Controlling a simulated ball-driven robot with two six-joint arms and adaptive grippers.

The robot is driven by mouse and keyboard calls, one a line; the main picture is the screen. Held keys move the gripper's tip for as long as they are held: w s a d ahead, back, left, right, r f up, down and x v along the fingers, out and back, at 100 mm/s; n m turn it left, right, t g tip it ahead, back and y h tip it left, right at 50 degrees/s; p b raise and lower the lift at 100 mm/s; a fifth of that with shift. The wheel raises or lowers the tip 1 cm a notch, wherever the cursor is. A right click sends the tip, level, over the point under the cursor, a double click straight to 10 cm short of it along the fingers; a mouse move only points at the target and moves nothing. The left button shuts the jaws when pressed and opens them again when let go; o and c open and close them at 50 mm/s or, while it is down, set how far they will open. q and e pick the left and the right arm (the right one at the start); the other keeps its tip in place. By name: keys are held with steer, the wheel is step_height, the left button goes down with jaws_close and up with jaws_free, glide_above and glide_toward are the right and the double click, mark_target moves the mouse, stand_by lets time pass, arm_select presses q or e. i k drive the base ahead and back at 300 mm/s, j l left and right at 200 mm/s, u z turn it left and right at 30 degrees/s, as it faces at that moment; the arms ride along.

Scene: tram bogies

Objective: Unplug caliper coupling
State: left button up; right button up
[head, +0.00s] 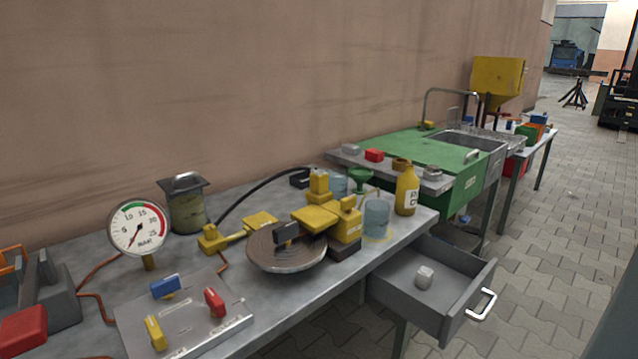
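A yellow brake caliper (345,222) sits over a round grey brake disc (268,262) on the grey workbench (270,325). A dark pad-like block (285,234) stands on the disc. A yellow fitting (212,238) lies left of the disc, beside a flat yellow piece (261,222). A black hose (262,190) arches from this fitting to a black block (300,178) near the wall. The fitting looks joined to the hose end; whether it is the caliper coupling I cannot tell for sure. Neither of my grippers is in view.
A pressure gauge (139,228) and a panel (185,318) with blue, red and yellow levers stand at left. A jar (377,219) and a yellow bottle (407,189) stand right of the caliper. An open drawer (440,308) juts out at the bench's right end.

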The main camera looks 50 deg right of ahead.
mark_target(318, 178)
steer(key=z, duration=1.65)
